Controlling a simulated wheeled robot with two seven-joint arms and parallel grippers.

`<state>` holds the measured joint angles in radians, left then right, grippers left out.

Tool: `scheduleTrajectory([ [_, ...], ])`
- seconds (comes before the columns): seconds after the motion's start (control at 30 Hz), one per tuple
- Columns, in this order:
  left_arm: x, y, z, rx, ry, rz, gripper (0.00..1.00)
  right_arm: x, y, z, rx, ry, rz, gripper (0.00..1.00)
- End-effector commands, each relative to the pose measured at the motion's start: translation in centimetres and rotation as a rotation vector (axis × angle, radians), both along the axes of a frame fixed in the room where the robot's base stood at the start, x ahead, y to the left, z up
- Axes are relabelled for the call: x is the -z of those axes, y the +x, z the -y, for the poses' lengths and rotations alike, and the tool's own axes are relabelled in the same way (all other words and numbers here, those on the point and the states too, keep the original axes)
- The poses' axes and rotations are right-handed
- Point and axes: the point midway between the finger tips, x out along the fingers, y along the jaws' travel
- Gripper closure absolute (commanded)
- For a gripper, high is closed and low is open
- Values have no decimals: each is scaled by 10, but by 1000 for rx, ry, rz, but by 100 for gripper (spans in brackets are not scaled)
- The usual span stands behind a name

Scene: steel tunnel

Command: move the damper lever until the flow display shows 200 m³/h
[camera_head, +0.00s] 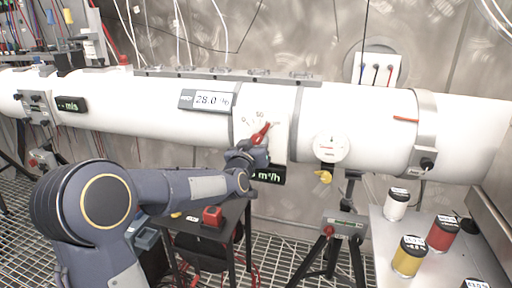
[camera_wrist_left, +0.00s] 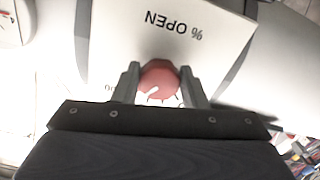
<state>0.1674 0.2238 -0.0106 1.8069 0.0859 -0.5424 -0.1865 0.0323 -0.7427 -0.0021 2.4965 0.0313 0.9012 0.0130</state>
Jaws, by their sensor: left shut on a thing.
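The red damper lever (camera_head: 262,132) stands on a white scale plate (camera_head: 279,137) on the large white duct, tilted up to the right near the 50 mark. My left gripper (camera_head: 258,150) is at the lever's lower part. In the left wrist view my left gripper (camera_wrist_left: 160,85) has its two fingers on either side of the round red lever knob (camera_wrist_left: 158,77), shut on it. The flow display (camera_head: 270,174) is a black panel with green characters below the plate; my gripper covers its left part, and only the end, with m³/h, shows. My right gripper is out of view.
A display reading about 28.0 % (camera_head: 207,100) and a green m/s display (camera_head: 71,105) sit on the duct. A round white gauge (camera_head: 331,148) is right of the plate. A black stand with a red button box (camera_head: 212,216) is below my arm. Several cans stand on the right table (camera_head: 376,232).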

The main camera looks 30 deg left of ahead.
Motion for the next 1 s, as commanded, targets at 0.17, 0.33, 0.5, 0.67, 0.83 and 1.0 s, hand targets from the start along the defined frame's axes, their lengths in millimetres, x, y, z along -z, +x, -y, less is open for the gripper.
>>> scheduleTrajectory([
  [0.17, 0, 0, 0, 0, 1, -1, 46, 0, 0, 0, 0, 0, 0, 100],
  [0.33, 0, 0, 0, 0, 2, -1, 40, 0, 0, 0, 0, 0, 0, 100],
  [0.5, 0, -1, 0, 0, 2, -1, 40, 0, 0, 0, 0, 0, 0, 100],
  [0.67, 0, -18, 4, 0, 2, 0, 40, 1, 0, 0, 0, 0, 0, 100],
  [0.83, -1, -48, 11, 1, 2, 1, 40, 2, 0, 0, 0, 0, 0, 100],
  [1.0, 0, -69, 16, 0, 1, -1, 40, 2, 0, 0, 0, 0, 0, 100],
])
